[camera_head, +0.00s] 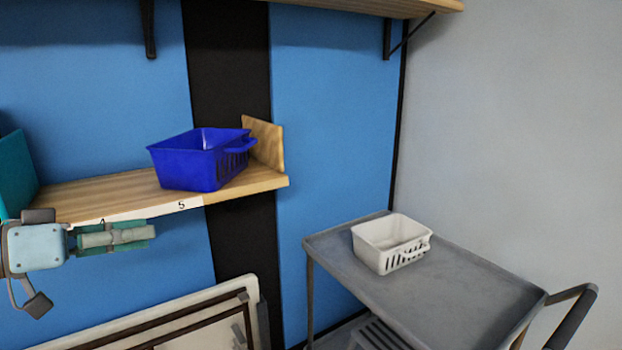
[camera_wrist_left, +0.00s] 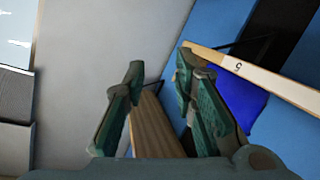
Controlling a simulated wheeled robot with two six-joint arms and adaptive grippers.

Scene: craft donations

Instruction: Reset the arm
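My left gripper (camera_head: 145,236) comes in from the left, just in front of and below the front edge of the wooden shelf (camera_head: 112,194). In the left wrist view my left gripper (camera_wrist_left: 158,72) has its two teal fingers apart, with nothing held between them. A wooden board seen behind shows through the gap. My right gripper is in neither view.
A blue basket (camera_head: 200,160) stands on the shelf near its right end, by a wooden end panel (camera_head: 264,142). A white basket (camera_head: 390,243) stands on a grey cart (camera_head: 450,290) at the right. A framed board (camera_head: 170,318) leans below the shelf.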

